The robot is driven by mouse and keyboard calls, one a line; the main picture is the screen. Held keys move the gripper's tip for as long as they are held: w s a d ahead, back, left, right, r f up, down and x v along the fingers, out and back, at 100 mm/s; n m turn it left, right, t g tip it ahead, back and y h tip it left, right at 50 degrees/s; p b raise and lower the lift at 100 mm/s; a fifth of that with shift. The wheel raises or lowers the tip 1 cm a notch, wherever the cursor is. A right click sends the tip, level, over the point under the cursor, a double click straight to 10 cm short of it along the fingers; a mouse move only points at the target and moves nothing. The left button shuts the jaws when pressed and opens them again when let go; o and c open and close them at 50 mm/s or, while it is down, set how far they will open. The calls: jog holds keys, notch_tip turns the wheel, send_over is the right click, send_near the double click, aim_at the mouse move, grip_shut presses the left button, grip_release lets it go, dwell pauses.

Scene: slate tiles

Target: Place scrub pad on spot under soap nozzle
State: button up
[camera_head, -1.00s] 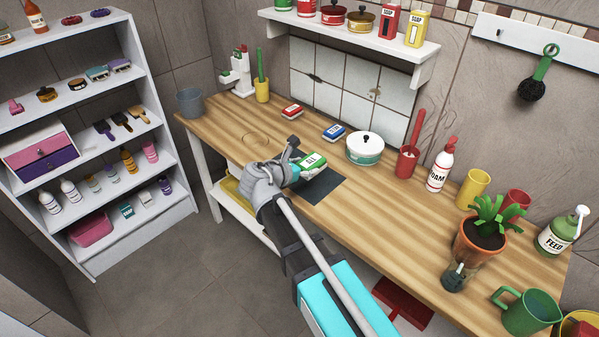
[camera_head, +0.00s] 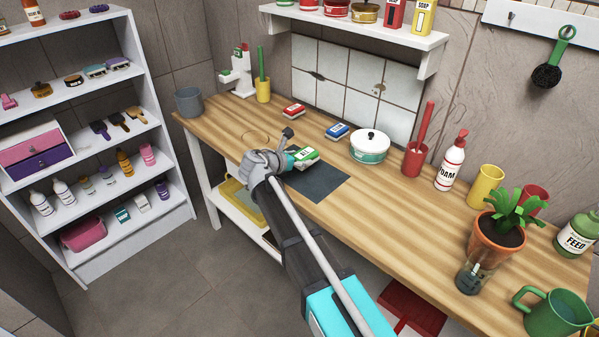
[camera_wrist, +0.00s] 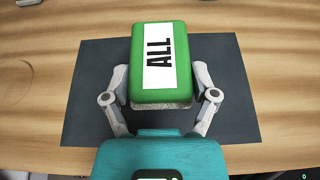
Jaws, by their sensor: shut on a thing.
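A green scrub pad (camera_head: 304,156) with a white "ALL" label and a grey rough underside is held over the dark mat (camera_head: 322,187). My gripper (camera_head: 292,158) is shut on it. In the wrist view the pad (camera_wrist: 158,75) sits between the two fingers of my gripper (camera_wrist: 160,95), one on each long side. I cannot tell how high it is above the mat. A white dispenser (camera_head: 243,72) with green parts, possibly the soap nozzle, stands at the far left back of the counter. The spot beneath it is not clear to see.
A red pad (camera_head: 293,111) and a blue pad (camera_head: 337,131) lie behind my gripper. A white-lidded pot (camera_head: 370,148), a yellow cup (camera_head: 263,92) and a grey bucket (camera_head: 188,102) stand on the counter. A ring mark (camera_head: 255,137) lies on clear wood to the left.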

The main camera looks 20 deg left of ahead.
aim_at(299, 174)
jog(key=shift+f, duration=0.1)
dwell(0.3)
jog(key=shift+w+a+f+b, duration=0.15)
jog(key=shift+w+f+b, duration=0.15)
jog(key=shift+f+b, duration=0.1)
jog(key=shift+w+a+f+b, duration=0.1)
jog(key=shift+f+b, duration=0.6)
jog(key=shift+b, duration=0.05)
jog(key=shift+f+b, duration=0.9)
jog(key=shift+f, duration=0.15)
jog(key=o, duration=1)
jog(key=shift+r, duration=0.25)
